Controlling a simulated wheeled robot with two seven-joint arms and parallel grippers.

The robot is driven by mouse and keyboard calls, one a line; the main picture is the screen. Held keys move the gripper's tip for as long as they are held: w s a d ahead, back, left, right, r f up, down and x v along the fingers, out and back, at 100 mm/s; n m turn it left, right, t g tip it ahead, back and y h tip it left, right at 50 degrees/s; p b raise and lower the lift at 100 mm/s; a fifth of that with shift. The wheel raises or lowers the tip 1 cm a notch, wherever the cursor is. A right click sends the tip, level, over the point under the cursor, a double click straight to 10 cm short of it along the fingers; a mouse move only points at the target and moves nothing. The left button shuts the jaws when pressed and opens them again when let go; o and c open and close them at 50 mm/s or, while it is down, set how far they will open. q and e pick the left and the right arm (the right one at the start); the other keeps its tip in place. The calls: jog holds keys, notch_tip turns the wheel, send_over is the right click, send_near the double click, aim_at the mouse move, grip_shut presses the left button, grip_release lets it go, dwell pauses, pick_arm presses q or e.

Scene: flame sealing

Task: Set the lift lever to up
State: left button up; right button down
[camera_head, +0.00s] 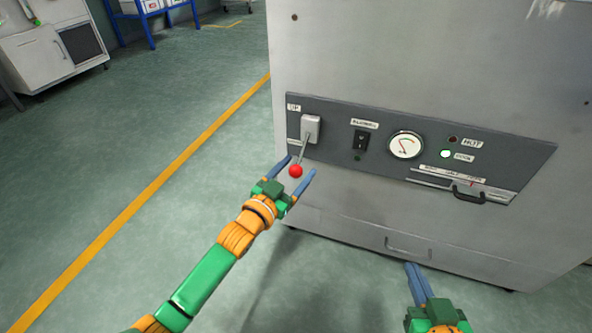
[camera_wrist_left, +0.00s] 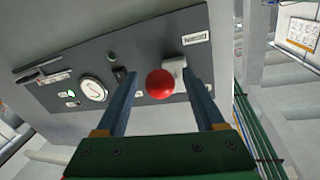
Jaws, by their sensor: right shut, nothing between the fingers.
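The lift lever has a red ball knob (camera_head: 295,171) on a thin rod that hangs down from a pale mount (camera_head: 311,128) at the left of the panel, below a label reading "UP". The knob points downward. My left gripper (camera_head: 291,172) is open, with its blue fingers on either side of the knob. In the left wrist view the red knob (camera_wrist_left: 160,84) sits between the open fingers, apart from both. My right gripper (camera_head: 417,283) is shut and empty, low in front of the machine.
The dark panel (camera_head: 345,174) on the grey machine also carries a black switch (camera_head: 361,140), a round gauge (camera_head: 405,145), a lit green lamp (camera_head: 446,154) and a slider with a black handle (camera_head: 468,194). Open floor lies to the left, with a yellow line (camera_head: 150,190).

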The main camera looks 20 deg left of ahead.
pick_arm(q)
grip_shut()
dwell(1.3)
